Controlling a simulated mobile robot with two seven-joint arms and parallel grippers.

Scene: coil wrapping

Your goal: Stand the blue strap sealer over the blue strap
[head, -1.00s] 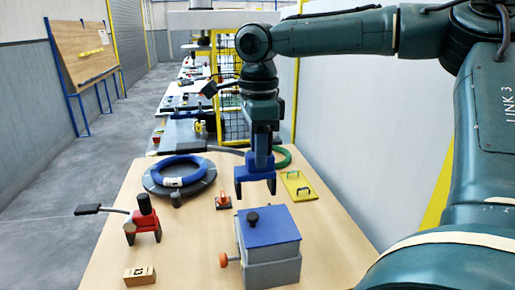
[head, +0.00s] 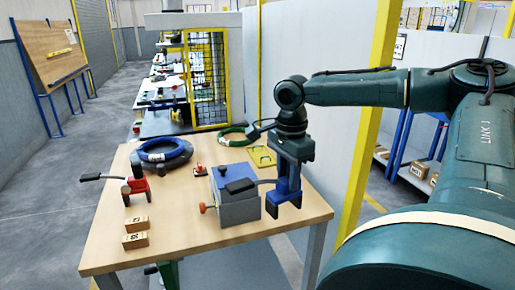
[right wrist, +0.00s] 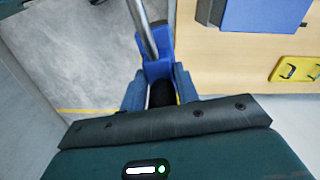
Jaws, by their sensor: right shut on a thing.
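My right gripper (head: 294,148) is shut on the blue strap sealer (head: 286,188) and holds it upright, legs down, at the table's right side. In the right wrist view the sealer's blue body (right wrist: 157,70) and silver lever show beyond the fingers (right wrist: 160,95). A blue coil (head: 163,149) with a white label lies on a grey round stand at the table's back left, well apart from the sealer. I cannot make out a separate blue strap. My left gripper is not in view.
The grey box (head: 238,209) with blue lid and orange knob stands beside the held sealer. A green coil (head: 237,136) and yellow plate (head: 262,157) lie behind. The table's front middle is clear.

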